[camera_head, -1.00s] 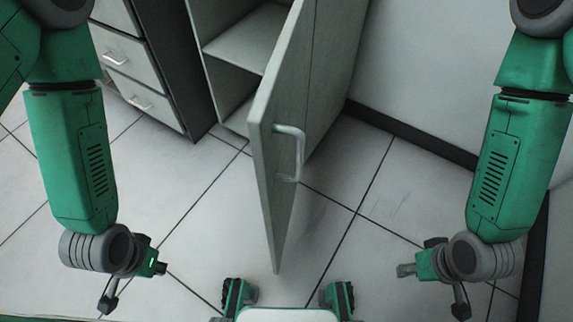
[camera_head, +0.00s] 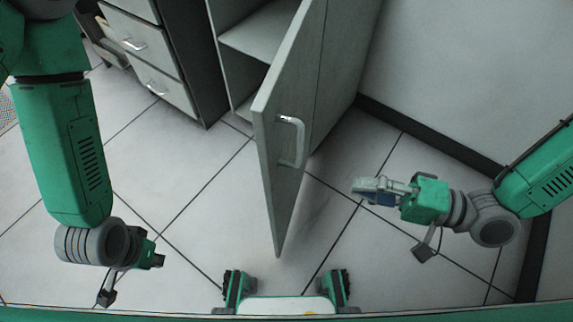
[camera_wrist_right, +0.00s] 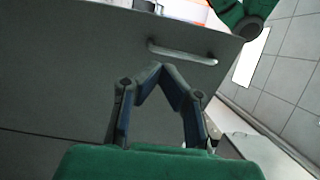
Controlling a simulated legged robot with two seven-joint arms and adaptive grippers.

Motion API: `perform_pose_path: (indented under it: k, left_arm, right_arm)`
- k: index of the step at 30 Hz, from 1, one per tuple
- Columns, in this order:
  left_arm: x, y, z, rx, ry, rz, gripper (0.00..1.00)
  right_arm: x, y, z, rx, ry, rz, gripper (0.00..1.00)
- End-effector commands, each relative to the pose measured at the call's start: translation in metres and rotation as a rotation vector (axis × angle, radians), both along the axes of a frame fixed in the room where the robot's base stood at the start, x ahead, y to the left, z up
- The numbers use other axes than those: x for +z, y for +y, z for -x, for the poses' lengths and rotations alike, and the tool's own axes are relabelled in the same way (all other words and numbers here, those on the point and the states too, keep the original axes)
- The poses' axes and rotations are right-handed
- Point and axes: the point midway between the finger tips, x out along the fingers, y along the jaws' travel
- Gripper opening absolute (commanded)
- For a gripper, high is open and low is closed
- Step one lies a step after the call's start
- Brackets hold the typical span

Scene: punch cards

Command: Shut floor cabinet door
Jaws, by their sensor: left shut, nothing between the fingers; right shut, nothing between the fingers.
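The grey floor cabinet (camera_head: 262,38) stands at the top middle of the head view with its door (camera_head: 283,130) swung wide open toward me. Its inner shelf shows left of the door. A pale bar handle (camera_head: 299,142) is on the door's right-hand face. My right gripper (camera_head: 358,188) is shut and empty, to the right of the door and apart from it. In the right wrist view its fingertips (camera_wrist_right: 157,66) meet in front of the door face (camera_wrist_right: 70,70), just below the handle (camera_wrist_right: 183,53). My left gripper (camera_head: 160,261) is shut and empty, low at the left, away from the door.
A drawer unit (camera_head: 150,60) with metal handles stands left of the cabinet. A white wall (camera_head: 470,70) with a dark skirting (camera_head: 430,140) bounds the right side. The tiled floor (camera_head: 190,190) is clear on both sides of the door.

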Motion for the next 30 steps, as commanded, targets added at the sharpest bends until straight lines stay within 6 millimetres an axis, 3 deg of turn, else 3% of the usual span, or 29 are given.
perform_pose_path:
  k: [15, 21, 30]
  left_arm:
    - [-0.025, 0.000, 0.000, 0.000, 0.000, 0.000, 0.00]
    - [-0.030, 0.000, 0.000, 0.000, 0.000, 0.000, 0.00]
    - [-0.030, 0.000, 0.000, 0.000, 0.000, 0.000, 0.00]
  right_arm:
    - [-0.002, 0.100, -0.026, 0.005, 0.000, 0.002, 0.00]
    - [-0.002, 0.120, -0.033, 0.001, 0.001, 0.003, 0.00]
    - [-0.001, 0.125, -0.035, 0.001, 0.001, 0.004, 0.00]
